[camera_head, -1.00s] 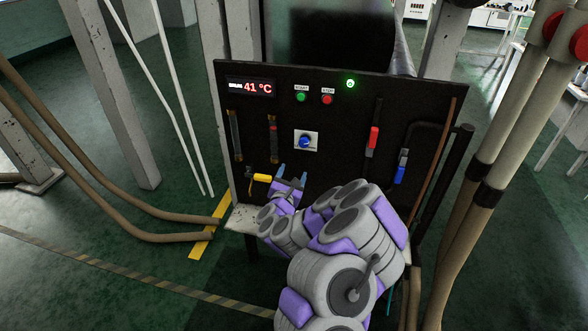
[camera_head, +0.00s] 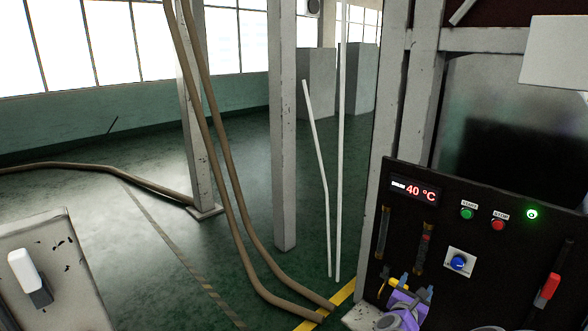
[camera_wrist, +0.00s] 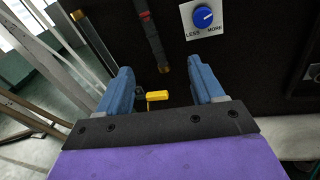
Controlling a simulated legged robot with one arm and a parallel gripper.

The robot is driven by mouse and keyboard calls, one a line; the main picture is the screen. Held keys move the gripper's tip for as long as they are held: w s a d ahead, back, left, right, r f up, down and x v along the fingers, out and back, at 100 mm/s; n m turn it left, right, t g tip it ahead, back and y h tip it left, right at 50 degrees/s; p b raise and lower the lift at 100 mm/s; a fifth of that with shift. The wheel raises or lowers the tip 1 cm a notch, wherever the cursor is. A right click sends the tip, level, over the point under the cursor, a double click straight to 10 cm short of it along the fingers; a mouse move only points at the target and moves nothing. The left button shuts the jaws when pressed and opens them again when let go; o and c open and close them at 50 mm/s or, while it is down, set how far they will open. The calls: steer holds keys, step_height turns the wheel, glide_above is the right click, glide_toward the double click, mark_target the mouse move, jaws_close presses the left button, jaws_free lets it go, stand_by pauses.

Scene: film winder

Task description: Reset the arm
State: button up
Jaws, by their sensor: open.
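My gripper (camera_wrist: 160,93) is open and empty in the wrist view, its two blue fingers spread apart in front of the black control panel (camera_wrist: 262,70). A yellow handle (camera_wrist: 157,95) shows between the fingers, farther back by the panel. In the head view my gripper (camera_head: 417,292) is low at the right, in front of the panel's lower left part, next to the yellow handle (camera_head: 396,285). Most of my arm is cut off by the bottom edge there.
The panel has a blue LESS/MORE knob (camera_head: 458,262), green (camera_head: 466,213) and red (camera_head: 498,225) buttons, a 40 °C display (camera_head: 413,190) and a red-handled lever (camera_head: 549,287). Brown hoses (camera_head: 235,215) and pillars stand left. A grey box with a white switch (camera_head: 25,270) is at the lower left.

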steer(key=w+a+r+n+t+y, duration=0.2)
steer(key=w+a+r+n+y, duration=0.15)
steer(key=a+n+y, duration=0.4)
steer(key=s+a+r+n+g+y, duration=0.2)
steer(key=s+a+n+y, duration=0.2)
steer(key=a+n, duration=0.6)
steer(key=s+a+r+n+g+y, duration=0.2)
steer(key=s+a+n+y, duration=0.2)
steer(key=a+n, duration=0.6)
steer(key=s+a+n+g, duration=0.2)
steer(key=s+n+g, duration=0.15)
steer(key=s, duration=0.45)
steer(key=s+a+n+g, duration=0.2)
steer(key=s+n+g, duration=0.1)
steer(key=s+n, duration=0.3)
steer(key=s+d+n+g+h, duration=0.2)
steer(key=s+d+n+g, duration=0.1)
steer(key=s, duration=1)
steer(key=s+d+r+n+g+h, duration=0.1)
steer(key=s+d+n+g+h, duration=0.1)
steer(key=s, duration=1.1)
steer(key=d+n+g, duration=0.1)
steer(key=n+g, duration=0.1)
steer(key=n, duration=0.1)
steer(key=shift+s+d+r, duration=0.25)
steer(key=shift+s+d, duration=0.05)
steer(key=shift+h, duration=0.25)
stand_by(0.4)
